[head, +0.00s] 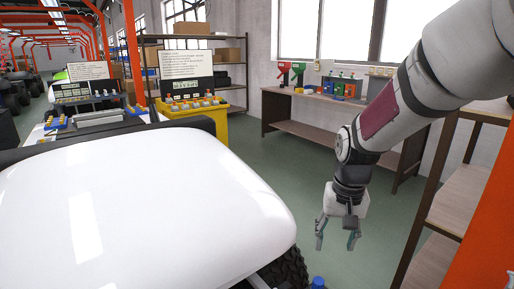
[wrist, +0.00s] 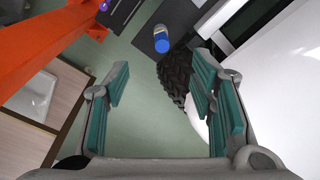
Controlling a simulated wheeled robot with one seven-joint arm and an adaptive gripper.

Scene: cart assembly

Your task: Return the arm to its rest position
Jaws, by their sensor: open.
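My gripper (head: 337,234) hangs at the end of my arm, fingers pointing down, open and empty, to the right of the white cart body in the head view. My arm comes in from the upper right of the head view and bends down at the wrist. The white cart body (head: 150,190) fills the lower left of the head view and shows at the right of the wrist view.
A blue-capped bottle (wrist: 161,40) stands near the black tyre (wrist: 178,82). A wooden shelf (head: 462,198) with an orange post (head: 490,225) stands close on the right. A workbench (head: 300,98) with coloured bins is at the back. Green floor lies open between cart and bench.

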